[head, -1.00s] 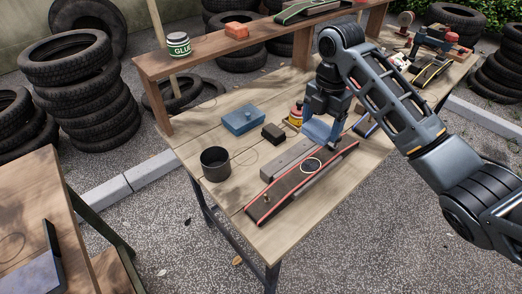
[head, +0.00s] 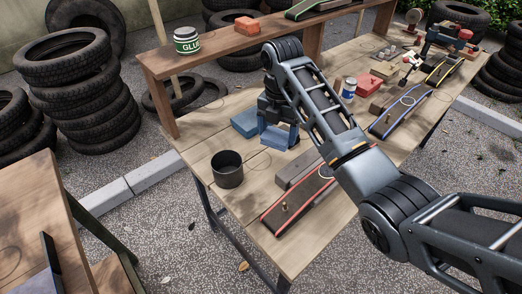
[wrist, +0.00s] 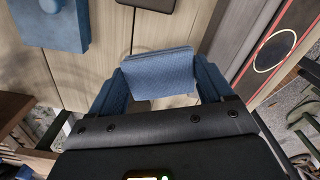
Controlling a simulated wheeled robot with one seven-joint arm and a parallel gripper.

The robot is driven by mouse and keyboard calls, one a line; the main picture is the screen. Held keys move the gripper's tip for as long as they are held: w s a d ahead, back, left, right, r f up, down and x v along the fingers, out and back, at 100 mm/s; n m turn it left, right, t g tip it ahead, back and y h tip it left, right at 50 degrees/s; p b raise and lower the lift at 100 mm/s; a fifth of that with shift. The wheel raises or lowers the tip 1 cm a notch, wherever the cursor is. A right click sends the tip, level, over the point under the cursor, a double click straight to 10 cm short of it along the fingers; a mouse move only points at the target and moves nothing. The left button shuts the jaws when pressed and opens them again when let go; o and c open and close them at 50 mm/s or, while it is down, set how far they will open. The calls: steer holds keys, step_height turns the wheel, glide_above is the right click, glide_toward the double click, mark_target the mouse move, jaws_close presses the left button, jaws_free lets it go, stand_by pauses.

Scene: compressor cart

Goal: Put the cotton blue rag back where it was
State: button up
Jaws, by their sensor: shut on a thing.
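My gripper (head: 278,139) is over the workbench, just right of the blue box and behind the black pot in the head view. Its blue fingers are shut on the blue rag, which shows in the wrist view (wrist: 158,72) as a flat folded piece between them. In the head view the rag blends with the blue fingers. In the wrist view bare planks show around it, so it seems held above the bench, but the gap is hard to judge.
The blue box (head: 245,122) also shows in the wrist view (wrist: 62,25). The black pot (head: 228,169) stands at the bench's left front. A red-edged belt (head: 290,202) lies on the right, a blue-edged belt (head: 400,112) beyond my arm. A raised shelf (head: 225,49) holds a glue tin (head: 187,41).

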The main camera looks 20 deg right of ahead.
mark_target(262, 155)
steer(key=a, duration=0.1)
steer(key=w+a+f, duration=0.2)
steer(key=shift+a+f, duration=0.2)
steer(key=shift+a, duration=0.1)
steer(key=shift+f, duration=2)
steer(key=shift+f, duration=0.2)
steer(key=o, duration=0.8)
steer(key=shift+r, duration=0.15)
step_height(262, 155, up, 12)
steer(key=shift+r, duration=0.1)
